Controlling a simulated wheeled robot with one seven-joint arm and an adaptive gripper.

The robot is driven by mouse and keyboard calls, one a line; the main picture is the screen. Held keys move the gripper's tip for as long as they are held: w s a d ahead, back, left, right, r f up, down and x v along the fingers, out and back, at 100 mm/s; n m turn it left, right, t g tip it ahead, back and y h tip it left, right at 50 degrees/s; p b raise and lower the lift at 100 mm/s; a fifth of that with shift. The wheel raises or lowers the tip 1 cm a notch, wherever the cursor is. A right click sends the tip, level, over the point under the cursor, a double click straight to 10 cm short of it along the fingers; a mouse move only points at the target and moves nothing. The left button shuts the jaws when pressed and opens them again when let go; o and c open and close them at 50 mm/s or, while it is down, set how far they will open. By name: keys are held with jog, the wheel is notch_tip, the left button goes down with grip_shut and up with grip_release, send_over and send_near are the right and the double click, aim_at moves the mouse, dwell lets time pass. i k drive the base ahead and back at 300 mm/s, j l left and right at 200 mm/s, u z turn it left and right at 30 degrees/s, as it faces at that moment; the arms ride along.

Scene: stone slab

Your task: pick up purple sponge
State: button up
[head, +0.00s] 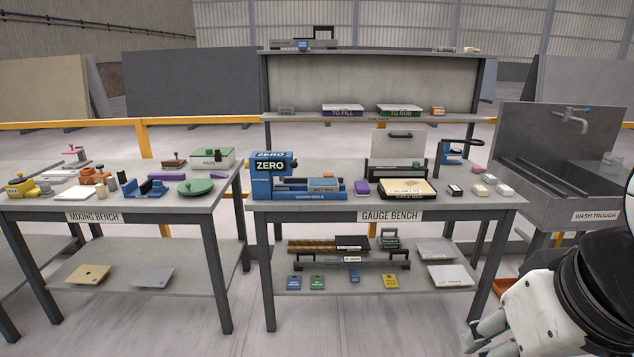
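A small purple block (362,187) lies on the top of the gauge bench (440,206), between the blue ZERO device and the cream box; it looks like the purple sponge. A longer, flat purple piece (172,177) lies on the mixing bench (140,205) at the left; it is too small to tell what it is. My gripper (482,337) is at the lower right, in front of the gauge bench and well apart from both purple things. Its fingers are partly cut off by the picture's bottom edge, and I see nothing clearly held.
Small blocks (480,189) lie at the bench's right end. A wash trough (560,160) stands at right. The floor in front is clear.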

aim_at(362, 188)
jog(key=i+u, duration=0.45)
jog(key=i, duration=0.95)
jog(key=i+j+z, duration=1.3)
jog(key=j, duration=0.2)
jog(key=i+j+z, duration=0.15)
jog(key=j+z, duration=0.2)
jog(key=j, duration=0.2)
